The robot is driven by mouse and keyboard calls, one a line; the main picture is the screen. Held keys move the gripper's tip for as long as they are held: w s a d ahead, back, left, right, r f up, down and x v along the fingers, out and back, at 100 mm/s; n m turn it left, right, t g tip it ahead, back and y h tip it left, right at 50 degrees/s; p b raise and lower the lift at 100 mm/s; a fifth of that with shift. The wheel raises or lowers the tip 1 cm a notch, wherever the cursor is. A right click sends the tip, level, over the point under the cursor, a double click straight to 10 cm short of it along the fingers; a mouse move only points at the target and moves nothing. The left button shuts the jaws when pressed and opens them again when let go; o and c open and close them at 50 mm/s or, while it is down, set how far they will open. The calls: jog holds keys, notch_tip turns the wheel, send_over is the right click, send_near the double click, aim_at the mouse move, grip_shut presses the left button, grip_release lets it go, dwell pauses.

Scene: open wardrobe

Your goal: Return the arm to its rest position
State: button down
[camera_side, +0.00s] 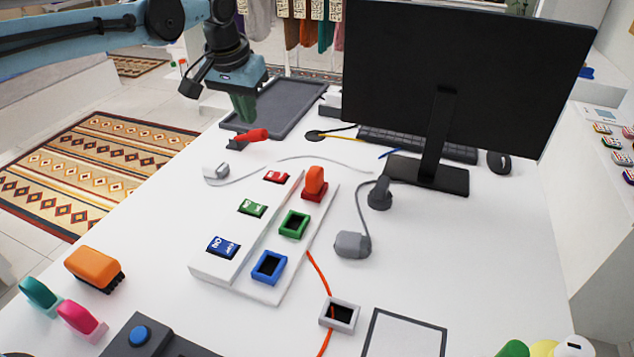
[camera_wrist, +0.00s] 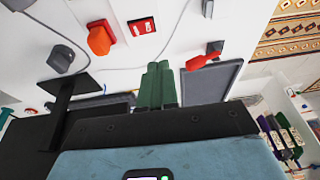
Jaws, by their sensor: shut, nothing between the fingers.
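My gripper (camera_side: 243,112) is in the upper left of the side view, above the near end of a dark grey tray (camera_side: 290,98). Its green fingers are together with nothing between them. They also show in the middle of the wrist view (camera_wrist: 158,70). A red-handled object (camera_side: 250,135) lies on the table just below the fingertips in the side view. It appears right of the fingers in the wrist view (camera_wrist: 203,58). I cannot tell from the pictures how far the fingertips are above the table.
A white board (camera_side: 222,270) with red, green and blue sockets stands mid-table; an orange-red plug (camera_side: 314,182) is in the red one. A monitor (camera_side: 455,75), keyboard (camera_side: 415,143) and mouse (camera_side: 499,162) stand at the back. An orange block (camera_side: 92,265) is front left. Cables cross the table.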

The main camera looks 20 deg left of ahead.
jog(key=s+a+r+t, duration=0.25)
jog(key=s+a, duration=0.35)
jog(key=s, duration=0.5)
jog(key=s+a+f, duration=0.2)
jog(key=s+f, duration=0.1)
jog(key=s, duration=0.3)
jog(key=s+a+f+t, duration=0.1)
jog(key=s+a+f, duration=0.1)
jog(key=s, duration=0.5)
jog(key=shift+f, duration=0.7)
jog(key=shift+a, duration=0.1)
